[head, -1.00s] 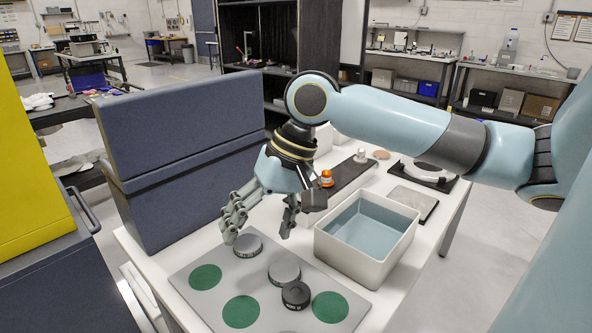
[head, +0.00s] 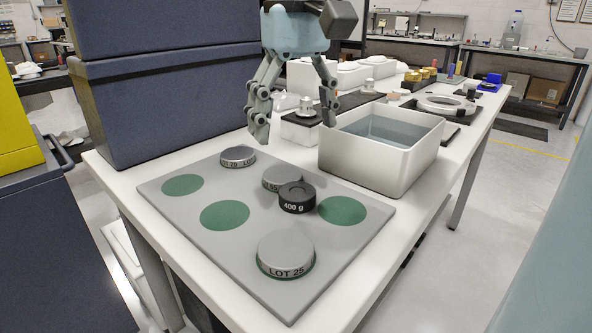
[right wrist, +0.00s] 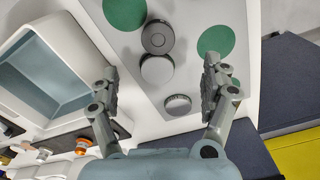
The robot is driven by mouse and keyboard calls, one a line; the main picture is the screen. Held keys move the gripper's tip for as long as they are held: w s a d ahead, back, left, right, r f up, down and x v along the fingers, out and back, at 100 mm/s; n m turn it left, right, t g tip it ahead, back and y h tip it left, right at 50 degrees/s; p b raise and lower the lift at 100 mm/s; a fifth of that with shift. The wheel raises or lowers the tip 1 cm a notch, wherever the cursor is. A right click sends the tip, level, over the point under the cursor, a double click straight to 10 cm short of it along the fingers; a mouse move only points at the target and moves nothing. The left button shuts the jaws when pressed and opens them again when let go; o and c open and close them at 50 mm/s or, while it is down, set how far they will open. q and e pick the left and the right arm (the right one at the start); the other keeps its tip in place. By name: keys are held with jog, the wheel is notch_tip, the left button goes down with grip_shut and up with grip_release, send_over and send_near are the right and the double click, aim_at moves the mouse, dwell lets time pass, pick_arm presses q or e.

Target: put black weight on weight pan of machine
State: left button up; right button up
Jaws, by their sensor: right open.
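The black weight (head: 297,199), marked 400 g, sits on a grey board (head: 179,213), close against a silver puck (head: 281,178). It also shows in the right wrist view (right wrist: 157,38), beyond the fingertips. My right gripper (head: 295,122) is open and empty, pointing down above the far edge of the board, behind the weight. In the right wrist view the gripper (right wrist: 160,78) has its fingers spread either side of a silver puck. I cannot make out the weight pan for certain; white machine parts (head: 350,75) stand behind the gripper. My left gripper is not seen.
A white bin (head: 360,165) with a blue-grey inside stands right of the gripper. A tall dark blue case (head: 165,110) stands at left. Other silver pucks (head: 286,252) and bare green circles (head: 225,215) are on the board. Small devices line the table behind.

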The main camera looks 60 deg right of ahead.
aim_at(297, 191)
jog(key=f+b, duration=0.1)
jog(key=f, duration=0.4)
jog(key=f+b, duration=0.1)
jog(key=f, duration=0.4)
jog(key=shift+d+f+b, duration=0.2)
jog(key=shift+f+b, duration=0.1)
jog(key=shift+f, duration=0.1)
jog(key=shift+c, duration=0.4)
grip_shut()
